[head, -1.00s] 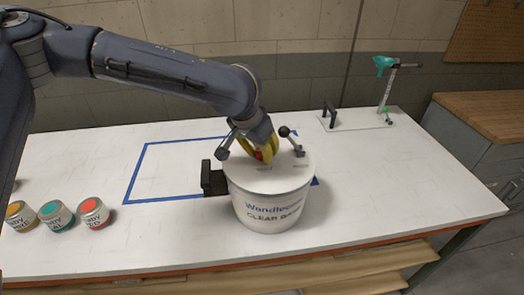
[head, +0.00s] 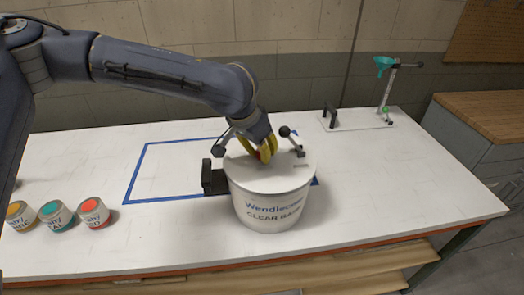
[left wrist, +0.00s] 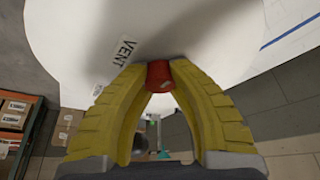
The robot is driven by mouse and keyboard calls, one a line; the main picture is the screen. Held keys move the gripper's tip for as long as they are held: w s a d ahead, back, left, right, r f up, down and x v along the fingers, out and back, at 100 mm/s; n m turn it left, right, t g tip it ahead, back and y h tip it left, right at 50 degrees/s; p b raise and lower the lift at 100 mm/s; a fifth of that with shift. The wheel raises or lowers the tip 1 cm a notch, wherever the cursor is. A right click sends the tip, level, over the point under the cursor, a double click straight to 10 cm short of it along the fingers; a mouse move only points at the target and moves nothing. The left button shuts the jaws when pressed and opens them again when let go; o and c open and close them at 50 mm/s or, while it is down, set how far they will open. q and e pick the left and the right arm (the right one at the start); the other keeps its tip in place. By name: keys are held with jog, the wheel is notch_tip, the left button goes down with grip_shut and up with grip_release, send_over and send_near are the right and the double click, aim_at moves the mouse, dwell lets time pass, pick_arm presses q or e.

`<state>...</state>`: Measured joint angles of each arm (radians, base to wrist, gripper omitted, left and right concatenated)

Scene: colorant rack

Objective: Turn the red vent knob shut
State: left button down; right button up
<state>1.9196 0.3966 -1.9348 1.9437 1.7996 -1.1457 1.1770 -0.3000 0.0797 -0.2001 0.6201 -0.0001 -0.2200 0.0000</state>
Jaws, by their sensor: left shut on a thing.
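The red vent knob (left wrist: 159,74) sits on the lid of a white bucket (head: 270,207), beside a label reading VENT (left wrist: 126,53). My left gripper (head: 266,153) reaches down onto the lid, and its yellow fingers are shut on the knob. In the left wrist view the fingertips (left wrist: 160,69) press on the knob from both sides. In the head view the fingers hide most of the knob. A lever with a black ball (head: 285,131) stands on the lid just right of the gripper. My right gripper is not in view.
Blue tape (head: 160,200) outlines a rectangle on the white table (head: 390,195). A black bracket (head: 207,178) stands against the bucket's left side. Small paint cans (head: 94,213) stand at the left. A stand with a teal funnel (head: 384,64) is at the back right.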

pick_arm(q)
jog(key=m+g+h, duration=0.1)
jog(key=m, duration=0.2)
jog(key=shift+m, duration=0.4)
jog(key=m+g, duration=0.1)
jog(key=m, duration=0.1)
jog(key=m+g, duration=0.1)
jog(key=m, duration=0.1)
jog(key=shift+m+h, duration=0.3)
jog(key=m+g, duration=0.1)
jog(key=m, duration=0.1)
jog(key=m+g, duration=0.1)
jog(key=m, duration=0.2)
jog(key=shift+s+d, duration=0.1)
jog(key=shift+m+g+y, duration=0.4)
jog(key=shift+m+g, duration=0.2)
jog(key=shift+m, duration=1)
jog(key=c, duration=1.3)
grip_release()
jog(key=shift+c, duration=0.2)
jog(key=shift+r, duration=0.1)
jog(key=v, duration=1.2)
